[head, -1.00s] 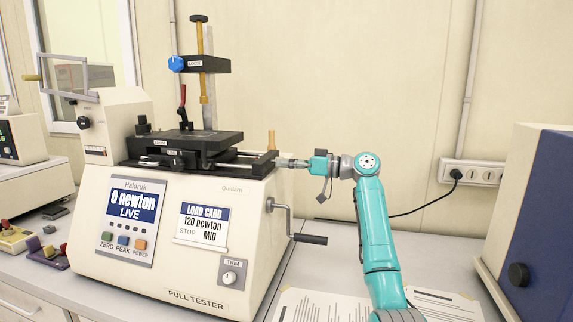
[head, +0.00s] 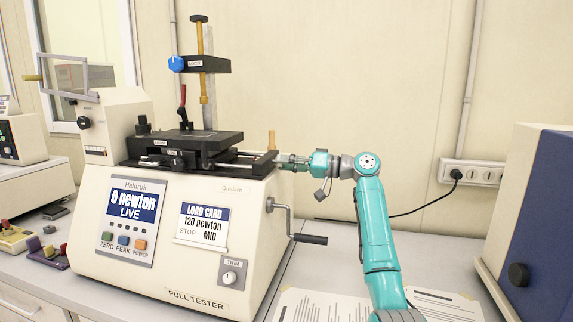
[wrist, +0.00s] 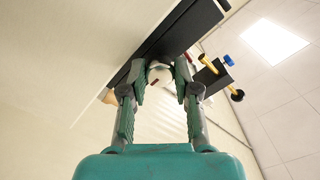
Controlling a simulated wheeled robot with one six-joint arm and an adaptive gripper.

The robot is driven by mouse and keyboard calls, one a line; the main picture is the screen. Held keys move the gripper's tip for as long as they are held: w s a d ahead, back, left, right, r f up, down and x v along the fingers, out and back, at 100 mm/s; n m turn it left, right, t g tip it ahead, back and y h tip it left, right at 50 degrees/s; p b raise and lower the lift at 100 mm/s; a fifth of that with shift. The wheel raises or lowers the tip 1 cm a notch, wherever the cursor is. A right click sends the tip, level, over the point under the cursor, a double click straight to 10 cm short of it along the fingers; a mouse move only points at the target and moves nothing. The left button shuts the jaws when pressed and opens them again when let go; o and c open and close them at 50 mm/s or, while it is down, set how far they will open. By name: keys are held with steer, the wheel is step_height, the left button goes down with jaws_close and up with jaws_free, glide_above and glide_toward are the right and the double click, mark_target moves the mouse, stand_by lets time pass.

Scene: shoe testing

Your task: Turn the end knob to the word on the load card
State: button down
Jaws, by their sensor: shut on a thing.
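The cream pull tester (head: 200,292) stands on the bench. Its load card (head: 201,224) reads 120 newton, STOP MID. My gripper (head: 284,161) reaches in from the right to the right end of the tester's dark slide. In the wrist view, my gripper (wrist: 161,78) has a finger on each side of the pale end knob (wrist: 160,74) and is shut on it. A small dark red mark shows on the knob's face. The fingers hide the knob in the head view, and no word at its setting can be read.
A crank handle (head: 309,239) sticks out of the tester's right side below my gripper. A blue-fronted cabinet (head: 540,230) stands at the right. Printed sheets (head: 325,305) lie on the bench in front. A socket strip (head: 474,175) is on the wall.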

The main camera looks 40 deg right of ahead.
stand_by(0.3)
steer(key=c, duration=0.8)
jaws_free()
steer(key=shift+c, duration=0.2)
steer(key=v, duration=1.2)
steer(key=shift+d, duration=0.1)
